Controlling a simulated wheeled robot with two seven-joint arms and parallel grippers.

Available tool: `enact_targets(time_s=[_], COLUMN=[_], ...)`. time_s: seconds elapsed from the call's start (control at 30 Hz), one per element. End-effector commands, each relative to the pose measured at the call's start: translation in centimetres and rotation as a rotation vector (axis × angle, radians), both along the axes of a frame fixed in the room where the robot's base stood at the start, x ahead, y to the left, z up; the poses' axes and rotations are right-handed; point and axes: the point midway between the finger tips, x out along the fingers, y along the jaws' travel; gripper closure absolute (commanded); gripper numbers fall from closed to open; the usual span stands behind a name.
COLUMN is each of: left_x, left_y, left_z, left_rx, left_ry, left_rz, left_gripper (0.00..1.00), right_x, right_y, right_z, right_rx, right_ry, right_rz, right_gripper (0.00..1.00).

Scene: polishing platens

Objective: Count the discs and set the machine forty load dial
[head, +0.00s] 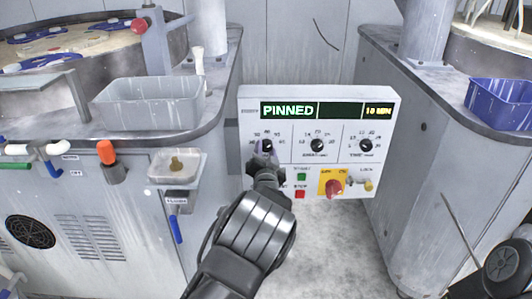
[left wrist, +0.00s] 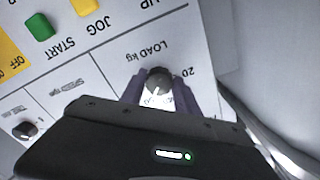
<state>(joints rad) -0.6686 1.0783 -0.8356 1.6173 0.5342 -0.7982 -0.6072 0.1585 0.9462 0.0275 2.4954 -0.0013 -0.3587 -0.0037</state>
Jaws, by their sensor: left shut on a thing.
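The control panel (head: 385,106) stands between two machines; its display (head: 288,110) reads PINNED in green, with 10 MIN in amber at the right. My left gripper (head: 264,150) reaches up to the leftmost dial and mostly covers it. In the left wrist view the label by this load dial (left wrist: 158,78) reads LOAD kg. The two fingers of my left gripper (left wrist: 157,97) are shut on its dark knob, one each side. My right gripper is out of view.
The speed dial (head: 317,145) and time dial (head: 365,146) sit right of the load dial. Below are a green start button (head: 301,177), a red stop button (head: 299,194) and a red switch (head: 333,187). A grey tray (head: 150,115) and a blue bin (head: 497,104) flank the panel.

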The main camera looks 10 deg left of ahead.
Motion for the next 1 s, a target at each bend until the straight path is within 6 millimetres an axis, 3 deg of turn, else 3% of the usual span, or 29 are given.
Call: enact_targets(time_s=[0.5, 1.0], left_x=[-0.03, -0.03], left_y=[0.03, 0.09], left_z=[0.1, 0.1], left_rx=[0.439, 0.587], left_ry=[0.111, 0.151], left_rz=[-0.001, 0.0], left_gripper=[1.0, 1.0], right_x=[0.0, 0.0], right_y=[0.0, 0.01], right_z=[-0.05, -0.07], right_rx=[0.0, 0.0], right_ry=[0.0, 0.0], right_rz=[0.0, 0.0], right_gripper=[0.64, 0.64])
